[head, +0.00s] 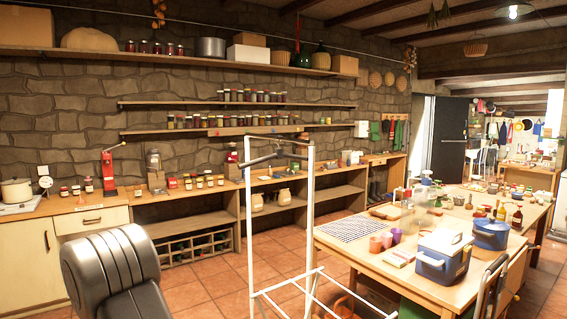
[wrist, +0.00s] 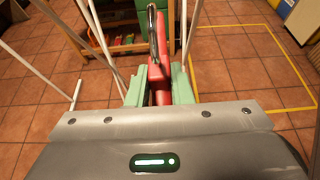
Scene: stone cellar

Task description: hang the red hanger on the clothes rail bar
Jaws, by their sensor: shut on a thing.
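The red hanger (wrist: 161,62) is between the green fingertips of my gripper (wrist: 160,88) in the wrist view. My gripper is shut on it. Its metal hook (wrist: 153,22) points away from the gripper, toward the top of that view. The white clothes rail (head: 309,205) stands on the floor in the middle of the head view, with its bar near the top of the frame. A dark shape (head: 262,159) shows at the bar; I cannot tell what it is. White rail tubes (wrist: 98,35) also show at the left of the wrist view, apart from the hanger. The head view does not show my gripper.
A wooden table (head: 345,251) with a blue-and-white cooler (head: 442,258), a blue pot (head: 490,233) and cups stands right of the rail. A long shelf unit (head: 225,188) runs along the stone wall behind it. Yellow lines (wrist: 245,25) mark the tiled floor at the right in the wrist view.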

